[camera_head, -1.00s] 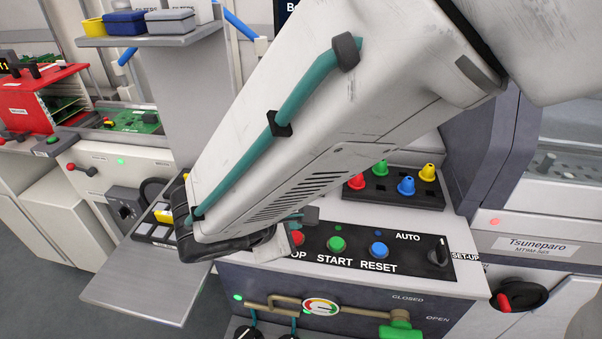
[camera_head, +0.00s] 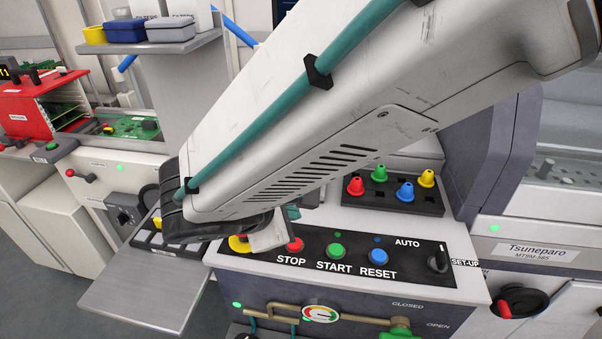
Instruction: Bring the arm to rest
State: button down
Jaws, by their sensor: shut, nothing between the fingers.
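My arm's white forearm (camera_head: 330,130), with a teal cable along it, runs from the upper right down to the left. It crosses in front of the machine's control panel. Its dark lower joint (camera_head: 205,215) is at the left edge of the panel. A pale part of my wrist shows below the forearm, over the panel's left end. My gripper's fingers are hidden behind the arm, so I cannot see them.
The panel (camera_head: 350,252) has STOP, START and RESET buttons and a rotary knob (camera_head: 438,260). A black rack (camera_head: 395,197) holds coloured nozzle-like pieces behind it. A grey shelf (camera_head: 145,290) juts out at lower left. Bins (camera_head: 125,30) stand on an upper shelf.

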jog(key=shift+m+g+h, duration=0.3)
jog(key=shift+m+g, duration=0.6)
jog(key=s+d, duration=0.1)
jog(key=s+d+f, duration=0.1)
jog(key=shift+s+d+f, duration=0.15)
jog(key=shift+s+d, duration=0.2)
jog(key=shift+s, duration=0.05)
jog(key=s+d+r+m+g+y, duration=0.1)
jog(key=s+d+r+m, duration=0.1)
jog(key=d+m, duration=0.4)
jog(key=s+d+r+m+g+y, duration=0.2)
jog(key=d+m, duration=0.4)
jog(key=d, duration=0.6)
jog(key=s+d+r+m+g+y, duration=0.1)
jog(key=s+d+r+m, duration=0.3)
jog(key=d, duration=0.5)
jog(key=s+m+y, duration=0.1)
jog(key=m, duration=0.1)
jog(key=shift+d+r+m+g, duration=0.2)
jog(key=shift+d+m+g, duration=0.1)
jog(key=shift+m, duration=0.1)
jog(key=shift+s, duration=0.15)
